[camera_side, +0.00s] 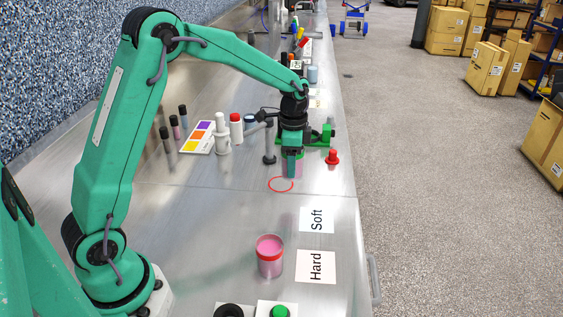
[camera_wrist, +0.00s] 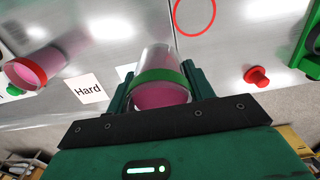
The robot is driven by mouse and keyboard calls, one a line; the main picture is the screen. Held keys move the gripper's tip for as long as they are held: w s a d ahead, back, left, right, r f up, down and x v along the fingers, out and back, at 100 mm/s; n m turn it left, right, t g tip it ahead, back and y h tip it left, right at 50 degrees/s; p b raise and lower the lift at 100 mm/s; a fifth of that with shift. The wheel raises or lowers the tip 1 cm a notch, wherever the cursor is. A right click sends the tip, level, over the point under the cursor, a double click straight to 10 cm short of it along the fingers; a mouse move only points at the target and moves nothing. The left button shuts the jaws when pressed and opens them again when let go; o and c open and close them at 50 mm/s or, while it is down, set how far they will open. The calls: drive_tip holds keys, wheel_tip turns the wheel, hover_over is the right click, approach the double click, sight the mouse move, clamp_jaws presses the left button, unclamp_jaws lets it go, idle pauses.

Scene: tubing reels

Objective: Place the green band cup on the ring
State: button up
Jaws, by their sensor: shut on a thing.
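The green band cup (camera_wrist: 160,78) is clear with pink contents and sits between the two jaws of my gripper (camera_wrist: 158,92) in the wrist view. My gripper is shut on it. In the side view, my gripper (camera_side: 292,165) is above the table near the ring, and the cup shows only partly beneath the jaws. The red ring (camera_side: 281,184) is a thin outline on the metal table, just left of and in front of my gripper. It is empty. In the wrist view the ring (camera_wrist: 195,14) is above and right of the cup.
A red band cup (camera_side: 269,258) stands beside the "Hard" card (camera_side: 315,267), with the "Soft" card (camera_side: 317,220) behind. A red knob (camera_side: 332,157) and green fixture (camera_side: 318,136) are right of my gripper. Bottles (camera_side: 222,135) stand to the left. Table around the ring is clear.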

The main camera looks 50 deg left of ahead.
drive_tip(key=a+f, duration=0.1)
drive_tip(key=a, duration=0.1)
drive_tip(key=w+a+f, duration=0.1)
drive_tip(key=a+f, duration=0.1)
drive_tip(key=a, duration=0.1)
drive_tip(key=w+a+f, duration=0.1)
drive_tip(key=a+f, duration=0.1)
drive_tip(key=shift+w+a, duration=0.2)
drive_tip(key=shift+a, duration=0.2)
drive_tip(key=shift+f, duration=1.95)
drive_tip(key=shift+f, duration=0.1)
drive_tip(key=o, duration=1)
wheel_tip(320, 180, up, 12)
